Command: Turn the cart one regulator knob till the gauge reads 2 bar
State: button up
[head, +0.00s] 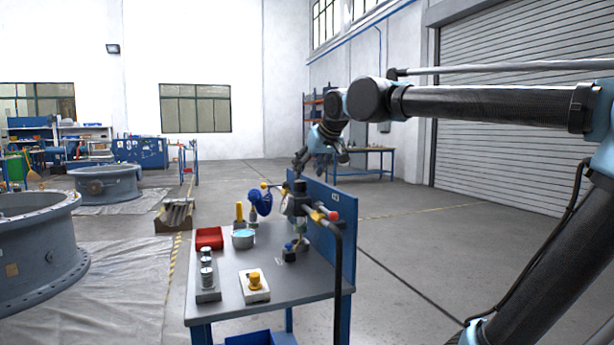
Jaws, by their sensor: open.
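The cart (230,262) has a grey top, blue legs and an upright blue panel (335,232) along its right side. A dark regulator assembly (299,203) stands by this panel, with a pipe carrying orange and red fittings (325,215). A small round pale face, likely the gauge (285,203), shows at its left; its reading is too small to tell. The regulator knob cannot be made out clearly. My gripper (298,168) is open and points down just above the regulator's top, behind the panel's upper edge; whether it touches anything cannot be told.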

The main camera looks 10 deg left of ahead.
aim_at(300, 182)
jog(key=shift+s+d+r, duration=0.1)
jog(key=shift+c, duration=0.3)
jog(key=shift+s+r, duration=0.1)
jog(key=shift+c, duration=1.2)
jog(key=s+d+r+m, duration=0.1)
jog(key=s+d+r, duration=0.2)
jog(key=s+r, duration=0.3)
jog(key=shift+t+h, duration=0.3)
jog(key=shift+h, duration=0.1)
jog(key=x, duration=1.7)
jog(key=shift+w+r, duration=0.1)
jog(key=c, duration=0.8)
